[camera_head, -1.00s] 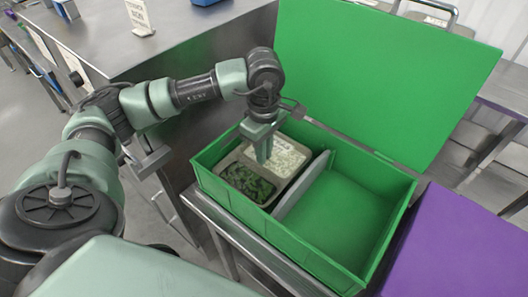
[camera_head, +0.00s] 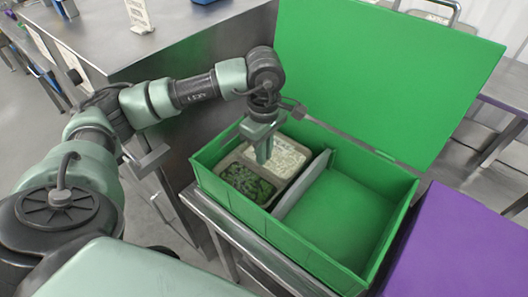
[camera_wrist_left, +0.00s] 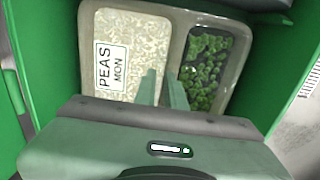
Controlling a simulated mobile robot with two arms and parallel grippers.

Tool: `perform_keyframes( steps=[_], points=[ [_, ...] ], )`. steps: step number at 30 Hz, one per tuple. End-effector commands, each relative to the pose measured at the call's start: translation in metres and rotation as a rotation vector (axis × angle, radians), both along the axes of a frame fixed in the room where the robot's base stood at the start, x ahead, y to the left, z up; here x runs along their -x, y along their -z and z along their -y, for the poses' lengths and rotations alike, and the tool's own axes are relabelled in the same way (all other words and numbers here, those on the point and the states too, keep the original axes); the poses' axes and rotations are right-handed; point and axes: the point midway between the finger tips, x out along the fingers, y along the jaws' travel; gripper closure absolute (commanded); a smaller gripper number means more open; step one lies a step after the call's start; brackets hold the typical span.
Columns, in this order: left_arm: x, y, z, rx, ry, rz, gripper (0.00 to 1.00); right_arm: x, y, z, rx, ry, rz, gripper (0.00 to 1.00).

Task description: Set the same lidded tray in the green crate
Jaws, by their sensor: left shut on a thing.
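The lidded tray (camera_head: 281,184) is in the left compartment of the green crate (camera_head: 345,264). It holds rice in one section and green peas in the other under a clear lid. In the left wrist view the tray (camera_wrist_left: 177,72) carries a label reading PEAS MON. My left gripper (camera_head: 263,155) points down into that compartment and is shut on the tray at its middle. Its fingers (camera_wrist_left: 163,88) are close together over the divider between rice and peas. The tray's underside is hidden, so I cannot tell whether it touches the crate floor. My right gripper is not in view.
The crate's right compartment (camera_head: 340,215) is empty, behind a grey divider (camera_head: 303,186). The green lid (camera_head: 390,70) stands open at the back. A purple surface (camera_head: 455,250) is at the right, and a steel counter (camera_head: 175,45) at the back left.

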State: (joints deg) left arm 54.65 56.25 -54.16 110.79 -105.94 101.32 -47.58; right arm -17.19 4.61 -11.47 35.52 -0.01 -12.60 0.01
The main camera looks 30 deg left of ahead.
Motion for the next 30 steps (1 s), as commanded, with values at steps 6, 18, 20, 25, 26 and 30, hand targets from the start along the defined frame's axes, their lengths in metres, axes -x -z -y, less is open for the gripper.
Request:
perform_keyframes(
  steps=[6,18,20,25,26,30],
  points=[
    [-0.0004,-0.0012,-0.0001,0.000,0.000,0.002,1.00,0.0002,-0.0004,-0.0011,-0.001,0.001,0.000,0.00],
    [-0.0005,0.0019,0.0000,0.001,0.000,0.002,1.00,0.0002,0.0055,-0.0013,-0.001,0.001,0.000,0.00],
    [-0.0005,0.0024,0.0001,0.001,0.000,0.002,1.00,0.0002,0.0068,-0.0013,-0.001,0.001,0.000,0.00],
    [-0.0005,0.0020,0.0002,0.001,0.000,0.002,1.00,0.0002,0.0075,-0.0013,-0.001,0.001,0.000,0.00],
    [-0.0005,0.0018,0.0002,0.001,0.000,0.002,1.00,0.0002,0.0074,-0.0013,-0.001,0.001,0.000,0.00],
    [-0.0006,0.0017,0.0002,0.001,0.000,0.002,1.00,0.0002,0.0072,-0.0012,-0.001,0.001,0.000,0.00]
  ],
)
